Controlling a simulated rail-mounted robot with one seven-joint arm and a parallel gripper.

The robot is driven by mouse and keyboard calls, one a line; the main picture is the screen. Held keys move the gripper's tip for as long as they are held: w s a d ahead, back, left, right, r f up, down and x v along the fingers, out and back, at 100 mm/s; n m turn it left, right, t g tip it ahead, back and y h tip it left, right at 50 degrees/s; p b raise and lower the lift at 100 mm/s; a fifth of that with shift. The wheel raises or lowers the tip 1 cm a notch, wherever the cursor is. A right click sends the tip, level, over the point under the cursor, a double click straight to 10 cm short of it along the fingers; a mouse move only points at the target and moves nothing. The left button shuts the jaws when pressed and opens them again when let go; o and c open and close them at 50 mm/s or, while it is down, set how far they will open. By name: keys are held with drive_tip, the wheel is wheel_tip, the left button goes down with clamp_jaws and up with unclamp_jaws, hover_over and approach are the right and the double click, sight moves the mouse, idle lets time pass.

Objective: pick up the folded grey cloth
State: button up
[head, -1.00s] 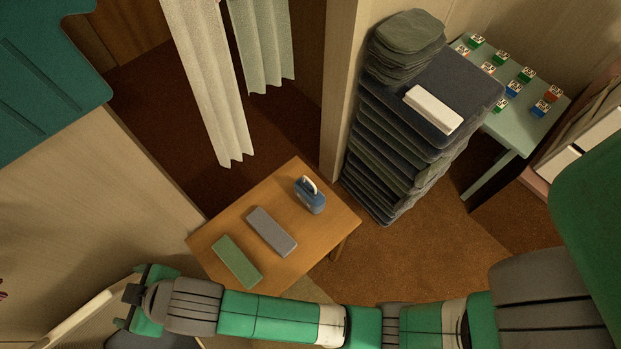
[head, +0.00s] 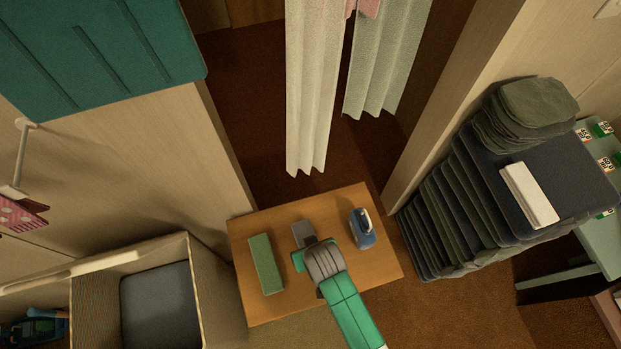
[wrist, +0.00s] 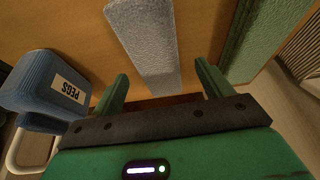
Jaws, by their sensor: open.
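The folded grey cloth (head: 302,229) is a long flat block on the wooden table, mostly hidden under my arm in the head view. In the wrist view the grey cloth (wrist: 146,45) runs from the top edge down between my fingers. My gripper (head: 309,248) is over the cloth. In the wrist view my gripper (wrist: 160,80) is open, one finger on each side of the cloth, with nothing held. I cannot tell how high the fingertips are above the table.
A folded green cloth (head: 266,264) lies left of the grey one on the wooden table (head: 245,230). A blue container marked PEGS (wrist: 50,85) stands on the other side. A tall stack of dark cloths (head: 480,190) is at the right. A lined bin (head: 215,290) stands left.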

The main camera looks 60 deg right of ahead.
drive_tip(key=x, duration=0.4)
drive_tip(key=shift+d+r, duration=0.1)
drive_tip(key=shift+d, duration=0.1)
drive_tip(key=c, duration=1.1)
drive_tip(key=shift+r, duration=0.1)
drive_tip(key=shift+r, duration=0.6)
drive_tip(key=shift+v, duration=1.1)
drive_tip(key=s+a, duration=0.2)
drive_tip(key=s, duration=0.2)
drive_tip(key=s+a+r+b, duration=0.1)
drive_tip(key=s+a, duration=0.2)
drive_tip(key=s, duration=0.1)
drive_tip(key=s+a, duration=0.2)
drive_tip(key=s, duration=0.3)
drive_tip(key=shift+s+a+r, duration=0.15)
drive_tip(key=shift+a+r, duration=0.15)
drive_tip(key=shift+r, duration=0.05)
